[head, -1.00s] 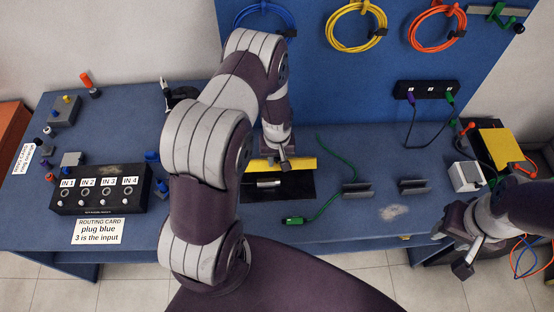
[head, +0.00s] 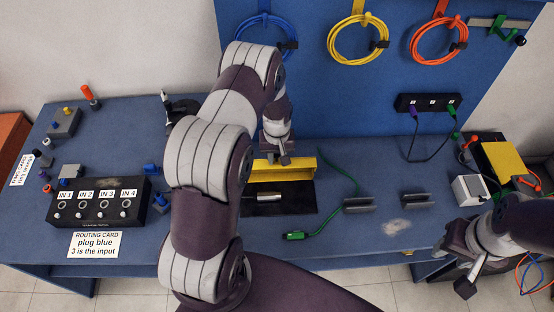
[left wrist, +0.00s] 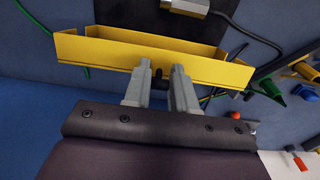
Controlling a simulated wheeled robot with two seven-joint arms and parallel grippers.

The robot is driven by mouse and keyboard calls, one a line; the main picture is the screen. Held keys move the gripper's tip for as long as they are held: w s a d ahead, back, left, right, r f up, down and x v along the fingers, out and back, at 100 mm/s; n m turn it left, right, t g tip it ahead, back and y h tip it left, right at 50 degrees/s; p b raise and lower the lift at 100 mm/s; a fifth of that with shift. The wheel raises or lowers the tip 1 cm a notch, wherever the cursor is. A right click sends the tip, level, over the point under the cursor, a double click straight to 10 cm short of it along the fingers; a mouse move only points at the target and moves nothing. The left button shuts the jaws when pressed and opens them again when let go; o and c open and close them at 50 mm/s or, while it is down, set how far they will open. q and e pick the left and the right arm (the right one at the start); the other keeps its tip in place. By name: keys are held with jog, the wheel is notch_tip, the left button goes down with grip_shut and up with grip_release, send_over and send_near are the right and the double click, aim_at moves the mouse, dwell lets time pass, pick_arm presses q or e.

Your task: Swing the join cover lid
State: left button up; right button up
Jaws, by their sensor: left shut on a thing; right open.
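The yellow join cover lid (head: 285,174) stands tilted up along the back edge of a black base plate (head: 285,205). In the left wrist view the lid (left wrist: 215,69) is a long trough-like piece with folded sides. My left gripper (head: 281,157) is above the lid's raised edge. In the left wrist view its fingers (left wrist: 159,76) are closed around a small black knob (left wrist: 158,77) on the lid. A silver connector (head: 266,197) lies on the plate, exposed. My right gripper (head: 460,263) is open and empty at the bench's front right.
A green cable (head: 345,180) with a green plug (head: 296,235) runs right of the plate. Two grey holders (head: 358,205) stand beyond it. A black input box (head: 100,203) is at left. A white box (head: 470,190) and another yellow panel (head: 503,162) are at right.

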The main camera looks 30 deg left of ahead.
pick_arm(q)
jog(key=shift+w+a+f+b, duration=0.6)
jog(key=shift+w+b, duration=0.1)
jog(key=shift+w, duration=0.15)
jog(key=shift+w+a+r, duration=0.15)
jog(key=shift+w, duration=0.1)
